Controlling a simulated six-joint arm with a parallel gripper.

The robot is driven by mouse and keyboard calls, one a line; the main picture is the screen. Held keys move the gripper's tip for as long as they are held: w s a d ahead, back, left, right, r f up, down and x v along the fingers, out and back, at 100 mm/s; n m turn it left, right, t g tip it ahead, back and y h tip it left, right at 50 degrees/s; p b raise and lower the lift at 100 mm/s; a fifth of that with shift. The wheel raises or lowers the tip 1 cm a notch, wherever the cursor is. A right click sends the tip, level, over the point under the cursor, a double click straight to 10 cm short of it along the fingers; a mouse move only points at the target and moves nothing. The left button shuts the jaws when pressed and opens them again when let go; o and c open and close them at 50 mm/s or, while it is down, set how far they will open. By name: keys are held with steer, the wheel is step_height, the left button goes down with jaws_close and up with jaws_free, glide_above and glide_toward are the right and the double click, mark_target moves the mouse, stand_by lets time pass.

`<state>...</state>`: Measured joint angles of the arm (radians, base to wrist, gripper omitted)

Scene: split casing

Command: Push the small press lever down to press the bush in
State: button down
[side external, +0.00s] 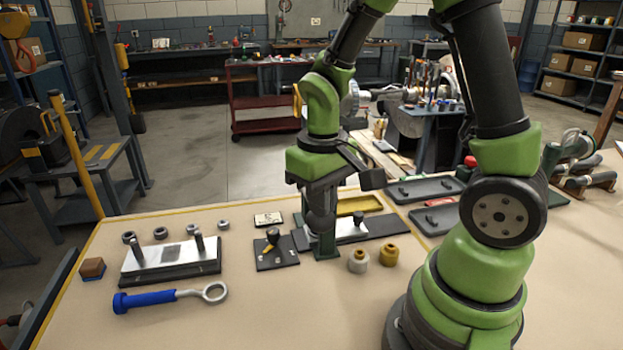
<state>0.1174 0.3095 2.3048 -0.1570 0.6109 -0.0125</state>
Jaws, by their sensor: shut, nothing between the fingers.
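My gripper (320,222) points down over a small green stand (326,246) near the middle of the bench. It is shut with nothing between its fingers. The green stand looks like the base of the small press; my gripper and wrist cover most of what is above it. I cannot make out the press lever, nor tell whether my gripper touches it. A grey bush-like part (358,261) and a brass one (389,255) stand upright just right of the green stand. No bush shows in the press. A silver block with two upright pins (172,257) lies at the left.
A dark plate with a black knob (277,253) lies left of the green stand. A blue-handled ring tool (150,299) lies at the front left. A yellow tray (358,205) and dark trays (425,189) are behind. The front middle of the bench is clear.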

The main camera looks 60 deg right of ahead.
steer(key=shift+s+a+f, duration=0.1)
steer(key=shift+s+f, duration=0.05)
steer(key=shift+f, duration=0.65)
steer(key=shift+s+a+f, duration=0.1)
steer(key=shift+f, duration=0.65)
stand_by(2.1)
stand_by(0.5)
step_height(320, 180, up, 11)
stand_by(0.9)
steer(key=shift+r, duration=0.1)
steer(key=s+a+r+m+t+y, duration=0.1)
steer(key=s+a+r+t+y, duration=0.1)
steer(key=s+a+r+t, duration=0.3)
step_height(320, 180, up, 2)
steer(key=shift+s+r+t, duration=0.1)
steer(key=shift+s+t, duration=1)
steer(key=shift+s, duration=0.15)
